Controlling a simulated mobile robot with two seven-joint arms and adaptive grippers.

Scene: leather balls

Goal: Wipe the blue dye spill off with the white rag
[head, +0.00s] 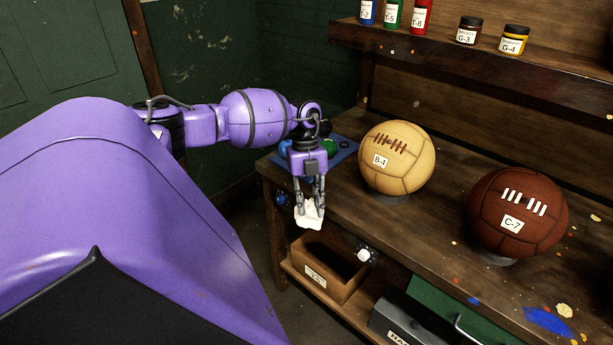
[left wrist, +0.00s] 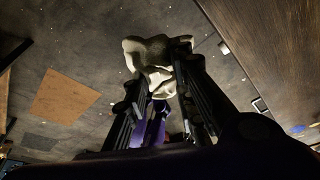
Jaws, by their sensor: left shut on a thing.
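The white rag (head: 309,214) is crumpled between the fingers of my left gripper (head: 311,196), which is shut on it. The gripper points down and holds the rag in the air at the left front edge of the workbench. In the left wrist view the rag (left wrist: 154,62) bunches between the fingertips (left wrist: 160,85). The blue dye spill (head: 548,321) is a flat patch on the bench top at the lower right, far from the rag. My right gripper is in neither view.
On the workbench (head: 430,215) stand a tan ball (head: 397,158) marked B-4 and a dark brown ball (head: 517,212) marked C-7. A blue tray (head: 343,150) lies behind my gripper. A wooden box (head: 330,270) sits below. Small paint flecks dot the bench near the spill.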

